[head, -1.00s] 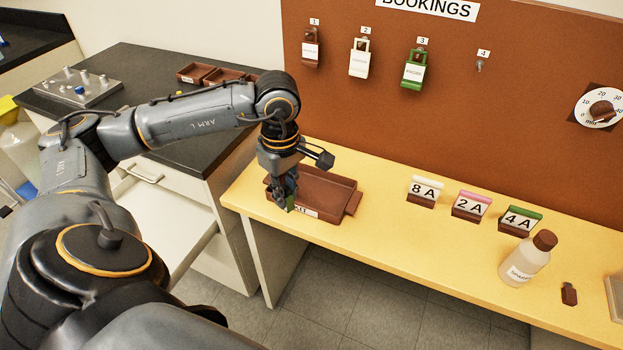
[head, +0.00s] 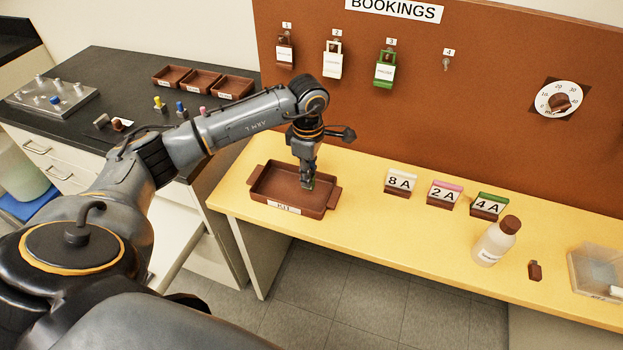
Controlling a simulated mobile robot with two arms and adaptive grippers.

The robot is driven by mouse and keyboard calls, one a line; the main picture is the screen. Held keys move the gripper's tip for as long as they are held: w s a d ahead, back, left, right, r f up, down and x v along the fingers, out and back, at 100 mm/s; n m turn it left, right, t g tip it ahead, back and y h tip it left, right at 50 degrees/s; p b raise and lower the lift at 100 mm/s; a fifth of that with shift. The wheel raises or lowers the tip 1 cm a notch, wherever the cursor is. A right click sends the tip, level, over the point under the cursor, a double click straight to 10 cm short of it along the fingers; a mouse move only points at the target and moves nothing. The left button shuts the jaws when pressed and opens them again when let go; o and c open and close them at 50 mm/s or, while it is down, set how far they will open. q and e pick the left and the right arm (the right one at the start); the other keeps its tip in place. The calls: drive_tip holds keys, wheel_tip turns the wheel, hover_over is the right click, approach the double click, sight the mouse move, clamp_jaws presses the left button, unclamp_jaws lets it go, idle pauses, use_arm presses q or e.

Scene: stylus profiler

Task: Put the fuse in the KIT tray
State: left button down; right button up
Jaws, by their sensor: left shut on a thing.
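The KIT tray (head: 310,213) is a brown open tray with side handles and a white label on its front. It stands at the left end of the yellow bench. My left gripper (head: 308,186) points down over the right half of the tray. It is shut on the fuse, of which only a small greenish part shows between the fingertips; the fingers hide the rest. I cannot tell whether the fuse touches the tray floor. My right gripper is not in view.
Stands marked 8 A (head: 398,182), 2 A (head: 444,194) and 4 A (head: 489,206) are right of the tray. Beyond them are a bottle (head: 496,243), a small brown object (head: 535,271) and a clear bin (head: 598,272). The BOOKINGS board (head: 430,110) rises behind.

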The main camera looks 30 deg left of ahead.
use_arm(q)
drive_tip(key=shift+w+d+f, duration=0.15)
drive_tip(key=shift+w+f, duration=0.2)
drive_tip(key=shift+f, duration=0.1)
wheel_tip(320, 180, down, 3)
drive_tip(key=shift+p, duration=0.9)
drive_tip(key=shift+w+f, duration=0.1)
drive_tip(key=shift+f, duration=0.1)
drive_tip(key=shift+f+b, duration=0.15)
drive_tip(key=shift+b, duration=0.15)
drive_tip(key=c, duration=1.3)
unclamp_jaws()
